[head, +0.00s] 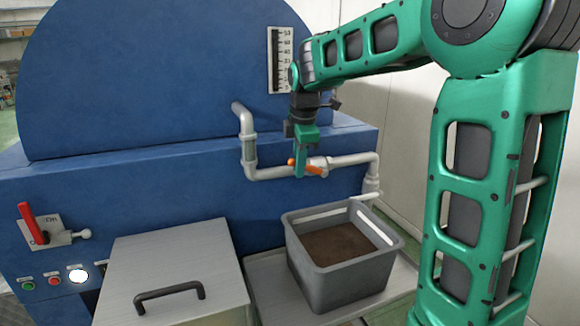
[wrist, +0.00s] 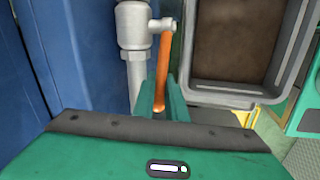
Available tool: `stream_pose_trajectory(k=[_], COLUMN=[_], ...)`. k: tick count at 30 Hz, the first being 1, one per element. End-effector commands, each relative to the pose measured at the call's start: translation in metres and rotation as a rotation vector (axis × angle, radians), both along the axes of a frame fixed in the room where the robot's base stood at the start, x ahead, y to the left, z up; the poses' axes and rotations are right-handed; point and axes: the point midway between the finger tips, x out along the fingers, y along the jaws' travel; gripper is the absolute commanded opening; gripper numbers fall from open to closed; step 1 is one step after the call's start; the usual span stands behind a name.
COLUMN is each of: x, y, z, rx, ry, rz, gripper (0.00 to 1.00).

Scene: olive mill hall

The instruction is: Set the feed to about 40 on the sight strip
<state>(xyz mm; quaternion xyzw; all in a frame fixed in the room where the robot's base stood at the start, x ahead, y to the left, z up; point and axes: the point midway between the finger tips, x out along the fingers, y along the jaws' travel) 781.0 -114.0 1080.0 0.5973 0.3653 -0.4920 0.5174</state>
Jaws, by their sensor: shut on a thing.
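The sight strip (head: 280,62) is a narrow upright scale with dark marks on the blue machine, just left of my arm. Its figures are too small to read surely, and I cannot tell its level. An orange valve lever (head: 317,167) sits on the pale pipe below it. In the wrist view the lever (wrist: 163,62) runs from the grey valve body (wrist: 133,27) down between my fingers. My gripper (head: 301,164) points down at the pipe and is shut on the lever; its fingers also show in the wrist view (wrist: 161,100).
A grey crate (head: 343,283) with brown contents stands on a tray below the pipe's right end. A metal lid (head: 172,262) with a black handle lies at front. A red lever (head: 32,222) and several buttons are at left. A pale wall stands behind my arm.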

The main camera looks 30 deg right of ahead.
Motion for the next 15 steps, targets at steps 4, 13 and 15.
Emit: stream_pose_trajectory(k=[4, 13, 15], x=[0.0042, 0.0023, 0.0018], y=[0.0005, -0.0001, -0.0003], z=[0.0046, 0.0033, 0.0029], rx=[-0.001, 0.001, 0.000], ry=[-0.016, -0.011, -0.009], rz=[0.002, 0.001, 0.000], gripper=[0.00, 0.30, 0.30])
